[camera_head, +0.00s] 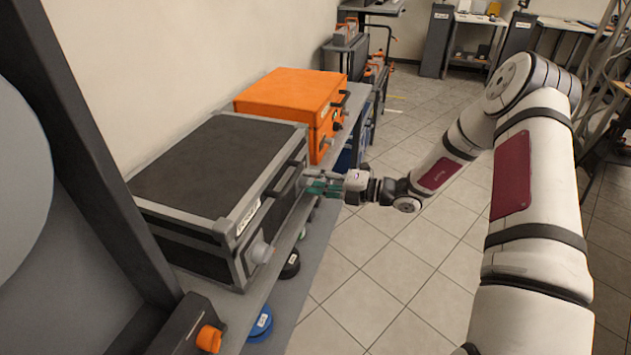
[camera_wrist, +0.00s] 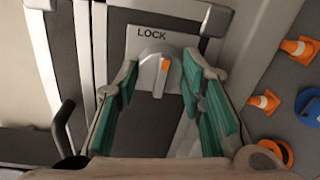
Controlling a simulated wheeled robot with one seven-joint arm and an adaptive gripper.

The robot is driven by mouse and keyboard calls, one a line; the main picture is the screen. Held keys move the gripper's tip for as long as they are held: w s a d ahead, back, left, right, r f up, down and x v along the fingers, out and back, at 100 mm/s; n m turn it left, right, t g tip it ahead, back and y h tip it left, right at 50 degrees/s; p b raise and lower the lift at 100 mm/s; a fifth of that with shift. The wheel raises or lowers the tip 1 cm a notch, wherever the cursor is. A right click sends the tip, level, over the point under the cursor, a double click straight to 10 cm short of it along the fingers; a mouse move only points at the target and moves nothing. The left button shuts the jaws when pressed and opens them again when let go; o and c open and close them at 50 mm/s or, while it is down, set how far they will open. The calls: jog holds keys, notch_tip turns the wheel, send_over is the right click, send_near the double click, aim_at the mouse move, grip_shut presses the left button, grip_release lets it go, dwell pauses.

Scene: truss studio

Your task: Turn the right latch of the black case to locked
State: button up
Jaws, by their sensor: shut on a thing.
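The black case (camera_head: 215,165) with grey metal edges lies closed on the shelf. Its right latch (camera_wrist: 158,72) is a round grey knob with an orange mark, on a white plate reading LOCK. The knob's ridge looks near upright in the wrist view, the orange mark towards the lettering. The left latch (camera_head: 261,251) is a pale knob at the near end of the front.
An orange case (camera_head: 290,98) stands just beyond the black case. The black case's handle (camera_head: 286,178) juts out from its front. Blue and black round items (camera_head: 260,323) and small orange cones (camera_wrist: 299,47) lie below. The tiled floor (camera_head: 400,260) is open to the right.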

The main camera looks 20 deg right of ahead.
jog(key=o, duration=1.1)
jog(key=shift+o, duration=0.2)
jog(key=v, duration=1.2)
jog(key=shift+r, duration=0.1)
